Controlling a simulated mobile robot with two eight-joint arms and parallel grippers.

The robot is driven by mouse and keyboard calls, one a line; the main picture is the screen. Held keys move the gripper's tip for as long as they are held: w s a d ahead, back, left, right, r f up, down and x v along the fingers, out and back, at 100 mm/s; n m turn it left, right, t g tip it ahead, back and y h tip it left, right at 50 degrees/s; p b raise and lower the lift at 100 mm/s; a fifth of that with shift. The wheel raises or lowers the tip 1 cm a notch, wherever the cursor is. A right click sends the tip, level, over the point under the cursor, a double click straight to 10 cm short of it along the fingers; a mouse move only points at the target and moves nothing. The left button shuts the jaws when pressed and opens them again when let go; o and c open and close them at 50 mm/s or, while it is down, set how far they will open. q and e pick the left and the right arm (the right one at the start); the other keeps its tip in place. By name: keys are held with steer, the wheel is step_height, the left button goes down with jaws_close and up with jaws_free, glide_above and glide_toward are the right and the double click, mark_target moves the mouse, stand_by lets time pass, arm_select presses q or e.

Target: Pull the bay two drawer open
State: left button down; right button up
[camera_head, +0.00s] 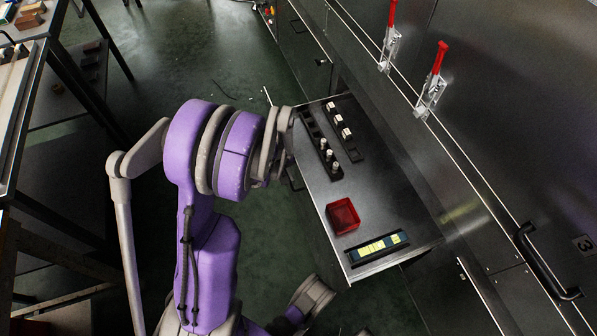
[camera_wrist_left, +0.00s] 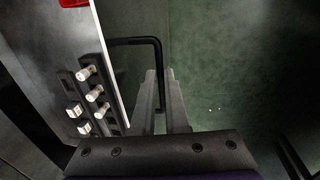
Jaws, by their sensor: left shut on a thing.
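The drawer (camera_head: 375,195) stands out from the dryer front, its metal top in plain view with its pale front edge towards my arm. I cannot read a bay number on it. Its black bar handle (camera_wrist_left: 135,41) shows in the left wrist view, and a small part shows in the head view (camera_head: 293,179). My left gripper (camera_wrist_left: 160,76) is shut on the handle, one finger on each side of the bar. In the head view my purple arm hides this gripper. My right gripper is not in view.
On the drawer are black racks (camera_head: 311,131) with white-topped pieces, a red bin (camera_head: 342,216) and a black tray with yellow strips (camera_head: 380,246). Red-handled clamps (camera_head: 440,58) and a panel marked 3 (camera_head: 583,244) are right. Tables stand left; green floor (camera_head: 150,50) lies between.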

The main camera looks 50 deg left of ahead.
arm_select(q)
steer(key=shift+s+a, duration=0.2)
steer(key=shift+s, duration=0.35)
steer(key=c, duration=0.9)
jaws_free()
steer(key=r+p, duration=0.1)
steer(key=r, duration=0.2)
steer(key=s+r+p, duration=0.1)
steer(key=r, duration=0.3)
steer(key=r+p, duration=0.1)
steer(key=r, duration=0.2)
steer(key=shift+s+a+r+p, duration=0.35)
steer(key=shift+s+a, duration=0.05)
